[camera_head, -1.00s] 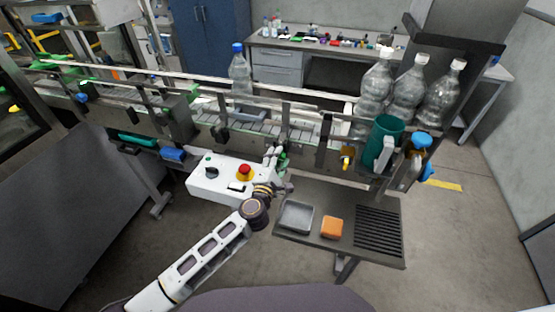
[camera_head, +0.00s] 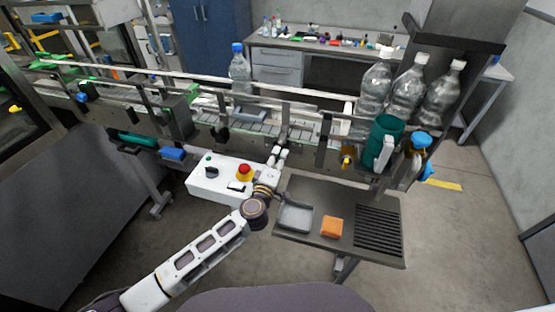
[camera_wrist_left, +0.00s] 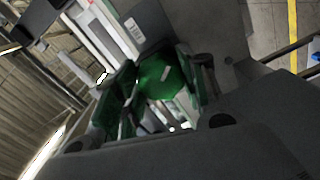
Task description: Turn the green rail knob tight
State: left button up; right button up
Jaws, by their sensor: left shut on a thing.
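The green rail knob (camera_wrist_left: 163,76) shows in the left wrist view as a round green face with a pale mark. The fingers of my left gripper (camera_wrist_left: 160,84) stand on either side of it, shut on it. In the head view my left gripper (camera_head: 276,158) reaches up to the front edge of the conveyor, just right of the white control box. The knob itself cannot be made out there, hidden by the gripper. My right gripper is not in view.
The white control box (camera_head: 215,184) with a red button (camera_head: 244,171) sits close left of my gripper. A shelf (camera_head: 338,253) with a grey tray (camera_head: 296,217) and orange block (camera_head: 332,227) is below right. Clear bottles (camera_head: 376,85) stand on the conveyor's right end.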

pick_arm(q)
jog(key=shift+f, duration=0.15)
jog(key=o, duration=1)
jog(key=shift+s, duration=0.15)
jog(key=shift+v, duration=5.9)
